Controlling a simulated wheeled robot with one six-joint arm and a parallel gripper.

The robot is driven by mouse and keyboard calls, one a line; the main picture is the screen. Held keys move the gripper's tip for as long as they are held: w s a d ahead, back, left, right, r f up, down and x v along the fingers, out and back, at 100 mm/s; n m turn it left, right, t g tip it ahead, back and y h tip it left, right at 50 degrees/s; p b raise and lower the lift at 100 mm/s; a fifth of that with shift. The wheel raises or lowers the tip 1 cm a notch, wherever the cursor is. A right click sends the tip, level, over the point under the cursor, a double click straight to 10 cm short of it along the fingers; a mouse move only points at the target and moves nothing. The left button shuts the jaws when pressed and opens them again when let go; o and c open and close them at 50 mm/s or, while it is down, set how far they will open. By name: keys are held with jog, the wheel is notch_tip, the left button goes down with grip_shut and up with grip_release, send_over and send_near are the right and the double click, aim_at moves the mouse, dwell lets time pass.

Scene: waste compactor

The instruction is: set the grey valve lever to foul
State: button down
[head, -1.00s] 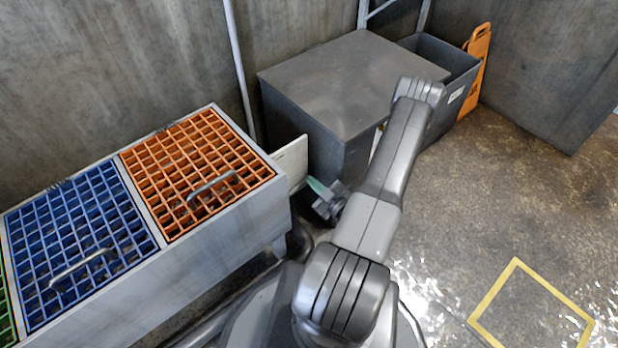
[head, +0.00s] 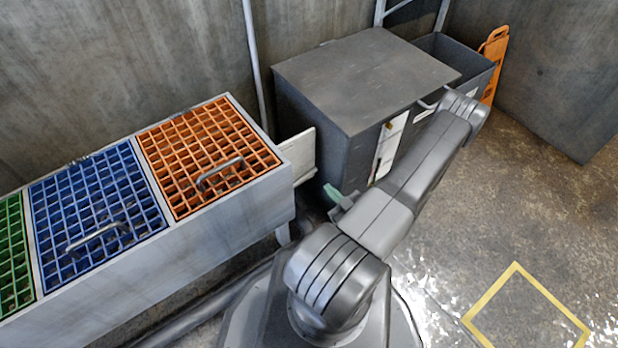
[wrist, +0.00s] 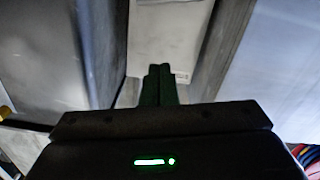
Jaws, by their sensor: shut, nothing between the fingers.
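I cannot make out the grey valve lever in either view. My gripper (head: 334,194) is mostly hidden behind my arm in the head view, with a green fingertip showing low in front of the grey cabinet. In the wrist view my gripper (wrist: 159,72) has its two dark green fingers together and empty. They point toward a pale panel (wrist: 168,38) between grey surfaces, and I cannot tell the distance to it.
The grey cabinet (head: 360,75) has a white strip (head: 388,148) on its front, partly behind my arm. A crate with green, blue and orange grates (head: 205,150) stands left. A white board (head: 303,155) stands between them. Open floor lies right, with a yellow outline (head: 515,265).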

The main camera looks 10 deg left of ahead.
jog(key=a, duration=0.1)
jog(key=b, duration=0.3)
send_over(311, 173)
jog(key=s, duration=0.3)
jog(key=shift+w+d+f+b, duration=0.1)
jog(key=shift+d+f+b, duration=0.1)
jog(key=shift+f, duration=0.55)
jog(key=shift+w+d+f+b, duration=0.15)
jog(key=shift+f+b, duration=0.05)
jog(key=shift+f, duration=0.6)
jog(key=shift+w+d+f+b, duration=0.1)
jog(key=shift+d+f+b, duration=0.1)
jog(key=shift+f, duration=0.55)
jog(key=shift+w+d+f+b, duration=0.1)
jog(key=shift+w+f+b, duration=0.05)
jog(key=shift+f+b, duration=0.35)
jog(key=shift+w+d+f+b, duration=0.1)
jog(key=shift+w+f+b, duration=0.05)
jog(key=shift+f+b, duration=0.25)
jog(key=shift+d+r, duration=0.1)
jog(key=shift+d, duration=0.05)
